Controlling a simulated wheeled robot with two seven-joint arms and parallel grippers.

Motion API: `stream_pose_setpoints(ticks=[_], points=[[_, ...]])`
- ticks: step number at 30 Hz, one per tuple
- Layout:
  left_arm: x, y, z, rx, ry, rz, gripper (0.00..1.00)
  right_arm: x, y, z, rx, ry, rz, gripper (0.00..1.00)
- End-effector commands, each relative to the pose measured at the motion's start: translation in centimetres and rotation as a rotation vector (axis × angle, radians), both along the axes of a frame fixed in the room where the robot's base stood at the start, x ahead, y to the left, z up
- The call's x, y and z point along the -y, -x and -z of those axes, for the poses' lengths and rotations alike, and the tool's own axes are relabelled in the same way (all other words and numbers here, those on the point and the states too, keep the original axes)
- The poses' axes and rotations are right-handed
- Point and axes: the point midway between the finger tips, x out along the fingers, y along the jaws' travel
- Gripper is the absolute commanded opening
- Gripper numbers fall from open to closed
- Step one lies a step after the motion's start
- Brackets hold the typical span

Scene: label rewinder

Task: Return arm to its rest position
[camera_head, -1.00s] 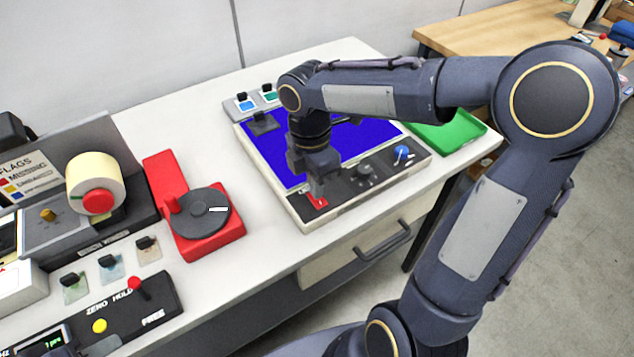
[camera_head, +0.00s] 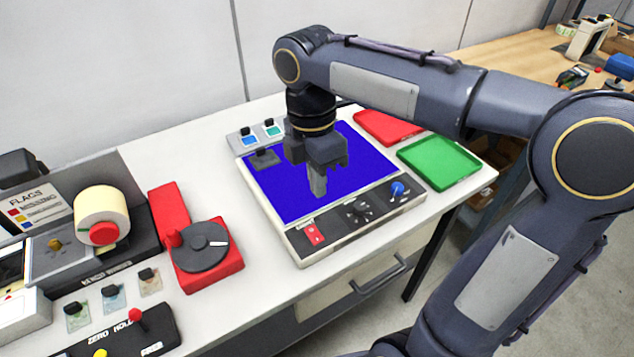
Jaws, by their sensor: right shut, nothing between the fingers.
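My right arm reaches in from the right in the head view. My right gripper (camera_head: 318,187) is shut and empty, pointing down above the blue panel (camera_head: 285,207) of the white-framed device. It appears apart from the panel. The red switch (camera_head: 313,233) on the device's black front strip is in plain view just below the gripper in the picture. A black knob (camera_head: 358,211) and a blue knob (camera_head: 398,190) sit on the same strip. My left gripper is not in view.
A red base with a dark dial (camera_head: 202,247) stands left of the device. The label rewinder with a cream roll (camera_head: 101,210) is further left. A green tray (camera_head: 440,163) and a red tray (camera_head: 387,127) lie at right. A drawer handle (camera_head: 378,277) juts from the table front.

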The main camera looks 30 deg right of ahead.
Motion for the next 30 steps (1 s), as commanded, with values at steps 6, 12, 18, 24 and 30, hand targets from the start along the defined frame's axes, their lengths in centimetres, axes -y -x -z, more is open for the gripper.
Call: stream_pose_setpoints(ticks=[6,12,18,24,30], points=[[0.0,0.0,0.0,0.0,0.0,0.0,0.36,0.0,0.0,0.0,0.0,0.0,0.0,0.0],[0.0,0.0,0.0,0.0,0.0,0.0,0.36,0.2,0.5,0.1,0.015,-0.002,0.046,0.0],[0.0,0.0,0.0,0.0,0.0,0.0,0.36,1.2,5.0,1.5,0.134,-0.065,0.521,0.0],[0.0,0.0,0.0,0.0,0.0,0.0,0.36,1.5,10.1,4.9,0.212,-0.299,1.226,0.0],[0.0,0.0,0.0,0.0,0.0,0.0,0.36,0.7,12.4,7.4,0.172,-0.527,1.675,0.0]])
